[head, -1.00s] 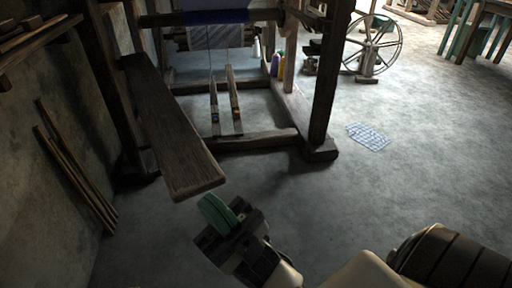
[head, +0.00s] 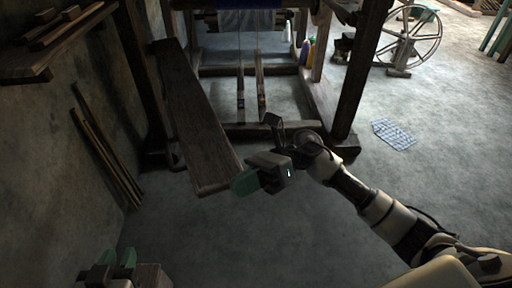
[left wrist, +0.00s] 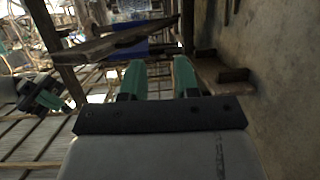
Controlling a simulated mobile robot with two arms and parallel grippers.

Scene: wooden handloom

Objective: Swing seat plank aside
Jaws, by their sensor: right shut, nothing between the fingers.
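The seat plank (head: 195,115) is a long dark wooden board, running from the loom's left post toward me, its near end free above the floor. My right gripper (head: 244,183) is shut and empty, its green fingertips at the right corner of the plank's near end. I cannot tell whether they touch it. My left gripper (head: 120,262) is low at the bottom left, apart from the plank. In the left wrist view its two green fingers (left wrist: 159,80) stand apart with nothing between them. My right gripper also shows there at left (left wrist: 45,95).
The wooden loom's right post (head: 360,80) stands beyond my right arm. Sticks (head: 105,150) lean on the left wall below a shelf (head: 55,55). A checked cloth (head: 393,133) lies on the floor. A spinning wheel (head: 410,35) stands at back right. Floor in front is clear.

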